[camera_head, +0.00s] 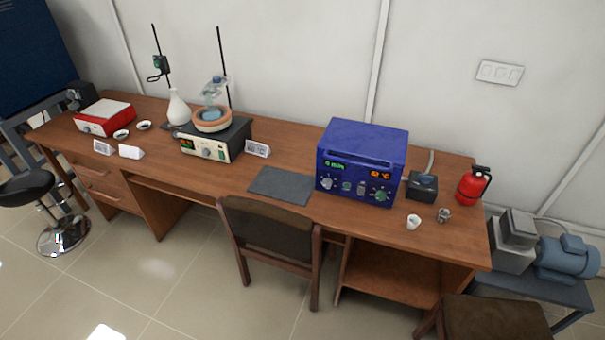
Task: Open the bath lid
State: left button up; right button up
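A blue box-shaped device (361,166) stands on the right half of the wooden desk. Its front has two small lit displays and several knobs, and a long bar runs along the upper front edge. Its flat top looks closed. It may be the bath, but I cannot tell for sure. A heating plate (215,140) left of it carries a round orange-rimmed dish (212,122) with glassware above it. Neither of my grippers is in view.
The long desk (215,178) runs along the wall. A dark grey mat (280,186) lies left of the blue device. A small black box (422,187), white cup (413,222) and red extinguisher (473,186) stand to its right. A chair (270,235) stands before the desk.

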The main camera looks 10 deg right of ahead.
aim_at(387, 146)
jog(key=u, duration=0.8)
jog(key=i, duration=1.05)
jog(key=z, duration=0.25)
